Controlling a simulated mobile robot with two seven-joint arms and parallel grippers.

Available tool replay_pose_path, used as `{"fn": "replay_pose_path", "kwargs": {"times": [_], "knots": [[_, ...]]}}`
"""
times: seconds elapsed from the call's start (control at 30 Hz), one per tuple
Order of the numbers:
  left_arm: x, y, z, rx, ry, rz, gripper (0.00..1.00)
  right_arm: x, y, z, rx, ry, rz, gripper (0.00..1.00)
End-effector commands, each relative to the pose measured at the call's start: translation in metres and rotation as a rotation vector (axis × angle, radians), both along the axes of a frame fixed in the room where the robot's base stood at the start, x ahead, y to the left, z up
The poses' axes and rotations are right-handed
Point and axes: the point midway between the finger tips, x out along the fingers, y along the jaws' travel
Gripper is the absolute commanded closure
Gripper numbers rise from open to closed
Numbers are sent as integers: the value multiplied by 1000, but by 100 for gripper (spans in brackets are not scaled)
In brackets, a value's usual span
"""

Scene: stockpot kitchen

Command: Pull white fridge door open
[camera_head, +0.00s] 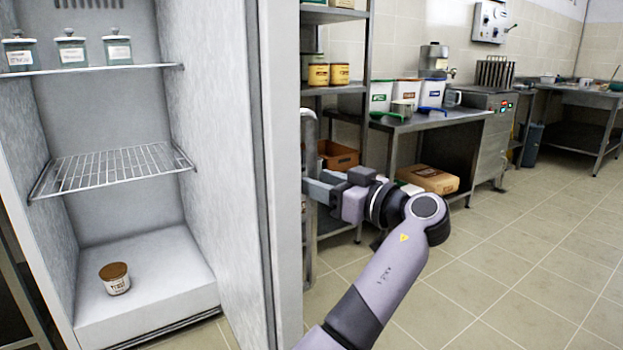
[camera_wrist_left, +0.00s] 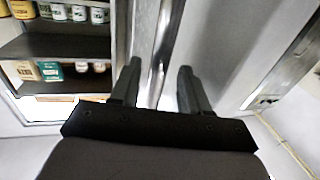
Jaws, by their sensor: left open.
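The white fridge door (camera_head: 283,170) stands open, seen nearly edge-on, to the right of the fridge interior. Its vertical metal handle (camera_head: 309,135) is on the outer side, partly hidden by my gripper. My left gripper (camera_head: 318,188) is at the handle, reaching towards the door from the right. In the left wrist view, the gripper's two fingers (camera_wrist_left: 158,88) are spread apart, with the shiny handle bar (camera_wrist_left: 158,60) running between them. I cannot tell whether either finger touches the bar. My right gripper is in neither view.
The fridge holds glass jars (camera_head: 71,51) on the upper shelf, an empty wire shelf (camera_head: 110,169) and a small lidded tub (camera_head: 115,278) at the bottom. A steel table (camera_head: 425,122) and a cardboard box (camera_head: 428,179) stand behind my arm. The tiled floor (camera_head: 500,270) at right is clear.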

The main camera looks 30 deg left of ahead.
Motion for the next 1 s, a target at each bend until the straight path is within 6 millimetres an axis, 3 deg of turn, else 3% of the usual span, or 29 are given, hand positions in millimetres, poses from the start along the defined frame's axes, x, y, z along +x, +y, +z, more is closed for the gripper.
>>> {"fn": "replay_pose_path", "kwargs": {"times": [0.1,0.3,1.0], "knots": [[-3,-20,1,0,2,-1,54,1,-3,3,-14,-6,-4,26],[-6,-37,1,1,0,2,54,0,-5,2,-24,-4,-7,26],[-6,-39,0,1,0,2,54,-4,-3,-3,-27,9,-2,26]]}}
